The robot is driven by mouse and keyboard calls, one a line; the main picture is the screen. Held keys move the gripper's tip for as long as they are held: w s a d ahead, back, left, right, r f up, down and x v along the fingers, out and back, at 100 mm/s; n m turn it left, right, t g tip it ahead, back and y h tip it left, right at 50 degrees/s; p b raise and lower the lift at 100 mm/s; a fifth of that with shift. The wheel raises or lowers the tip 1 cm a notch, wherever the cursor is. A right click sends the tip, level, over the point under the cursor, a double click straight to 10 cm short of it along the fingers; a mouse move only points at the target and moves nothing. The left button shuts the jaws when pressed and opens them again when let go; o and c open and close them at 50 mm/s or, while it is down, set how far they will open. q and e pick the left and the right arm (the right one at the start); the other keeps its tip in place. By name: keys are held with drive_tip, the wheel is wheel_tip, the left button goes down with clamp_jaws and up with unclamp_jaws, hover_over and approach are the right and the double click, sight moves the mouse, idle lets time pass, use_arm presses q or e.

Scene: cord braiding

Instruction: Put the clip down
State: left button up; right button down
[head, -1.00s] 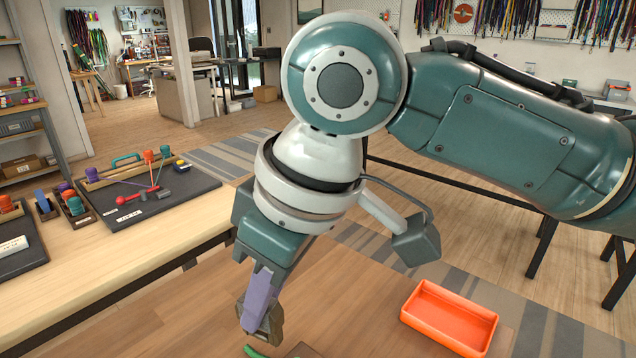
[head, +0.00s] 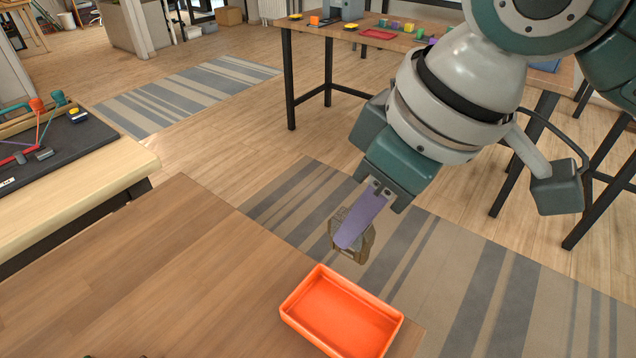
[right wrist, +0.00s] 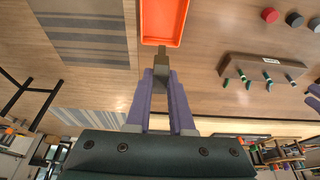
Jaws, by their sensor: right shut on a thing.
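My right gripper (head: 352,236), with purple fingers, points down beyond the far side of the orange tray in the head view. It is shut on a small grey-brown clip (head: 363,248), partly hidden by the near finger. In the right wrist view the clip (right wrist: 161,63) sticks out past the fingertips (right wrist: 160,78), just short of the tray's edge in the picture. The orange tray (head: 300,283) is empty where I see it and stands at the wooden table's far right corner.
The wooden table (head: 150,270) is largely clear left of the tray. In the right wrist view a wooden holder with several pegs (right wrist: 232,72) and a red round piece (right wrist: 269,15) stand to the right. A bench with a dark mat (head: 90,140) is at left.

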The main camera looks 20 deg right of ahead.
drive_tip(key=shift+f+b, duration=1.7)
drive_tip(key=shift+f, duration=6.25)
drive_tip(key=shift+f, duration=0.1)
drive_tip(key=c, duration=0.8)
unclamp_jaws()
